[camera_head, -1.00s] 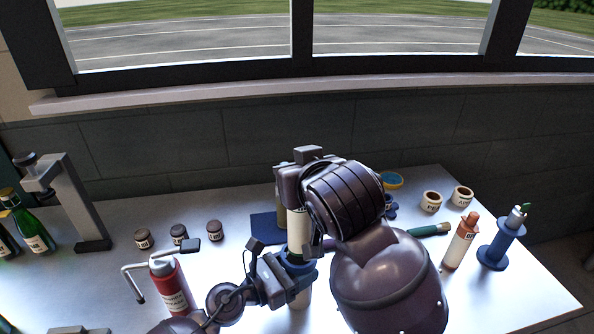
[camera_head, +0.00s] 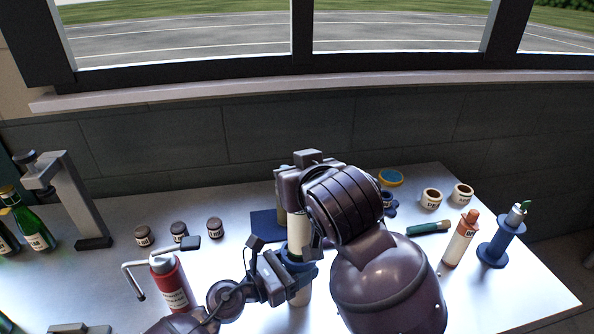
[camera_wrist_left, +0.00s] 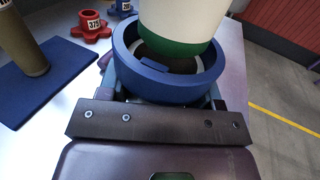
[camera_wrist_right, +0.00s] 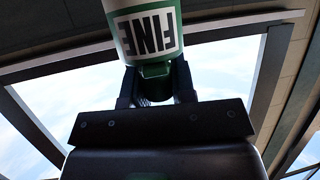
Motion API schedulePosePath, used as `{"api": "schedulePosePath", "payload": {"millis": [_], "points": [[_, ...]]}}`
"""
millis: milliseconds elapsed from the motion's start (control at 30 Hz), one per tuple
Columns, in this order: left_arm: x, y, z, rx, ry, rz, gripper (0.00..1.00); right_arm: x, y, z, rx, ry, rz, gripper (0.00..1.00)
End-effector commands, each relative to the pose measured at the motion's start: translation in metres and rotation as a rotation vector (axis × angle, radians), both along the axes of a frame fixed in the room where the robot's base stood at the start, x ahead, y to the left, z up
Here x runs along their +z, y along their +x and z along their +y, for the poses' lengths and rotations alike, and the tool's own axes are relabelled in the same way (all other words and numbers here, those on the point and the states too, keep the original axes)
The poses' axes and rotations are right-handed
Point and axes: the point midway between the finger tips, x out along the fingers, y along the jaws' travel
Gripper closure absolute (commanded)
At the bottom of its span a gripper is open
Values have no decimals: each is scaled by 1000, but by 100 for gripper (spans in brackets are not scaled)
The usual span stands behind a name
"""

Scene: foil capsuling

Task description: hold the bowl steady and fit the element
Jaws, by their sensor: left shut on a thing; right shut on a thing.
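The blue-rimmed bowl (camera_head: 301,272) stands upright near the front middle of the bench. My left gripper (camera_head: 284,274) is shut on it from the left. In the left wrist view the bowl's blue rim (camera_wrist_left: 150,86) sits between my fingers. The element (camera_head: 297,222) is a white cylinder with green ends, marked FINE in the right wrist view (camera_wrist_right: 148,32). My right gripper (camera_head: 300,185) is shut on its upper end. The element's green lower end is over or just within the bowl's mouth; its exact depth is hidden. Its upper part is partly hidden by my right arm.
A blue mat (camera_wrist_left: 40,82) bearing a brown cylinder (camera_wrist_left: 24,42) lies behind the bowl. A red can (camera_head: 170,284) with a bent handle stands left. An orange-topped bottle (camera_head: 460,240) and a blue stand (camera_head: 498,243) stand right. Several small jars line the back.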

Motion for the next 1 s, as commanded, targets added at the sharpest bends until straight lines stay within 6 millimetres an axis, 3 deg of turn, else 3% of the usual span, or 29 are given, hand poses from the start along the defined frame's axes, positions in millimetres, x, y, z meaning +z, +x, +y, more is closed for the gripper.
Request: {"api": "schedulePosePath", "payload": {"millis": [1000], "points": [[1, 0, 0, 0, -2, -1, 74, -21, 0, 0, 0, 0, 0, 100]]}}
